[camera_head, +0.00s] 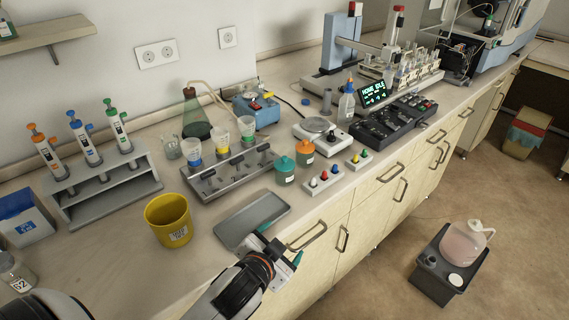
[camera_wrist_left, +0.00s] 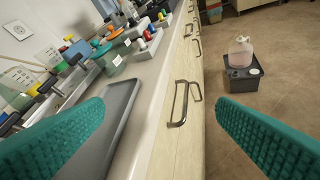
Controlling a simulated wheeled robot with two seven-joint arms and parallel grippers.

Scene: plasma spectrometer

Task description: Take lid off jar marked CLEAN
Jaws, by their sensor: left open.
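Two small labelled jars stand near the bench's front edge. One has a teal lid (camera_head: 285,164), the other an orange lid (camera_head: 305,146); both lids are on. The label writing is too small to read, so I cannot tell which says CLEAN. In the left wrist view the teal lid (camera_wrist_left: 102,50) and the orange lid (camera_wrist_left: 115,33) show at upper left. My left gripper (camera_head: 283,243) is open and empty at the bench's front edge, in front of the grey tray and apart from the jars. Its teal fingers frame the left wrist view. My right gripper is not in view.
The grey tray (camera_head: 250,219) lies between gripper and jars. A yellow bin (camera_head: 168,220) stands left of it. Drawer handles (camera_head: 307,236) protrude below the edge.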

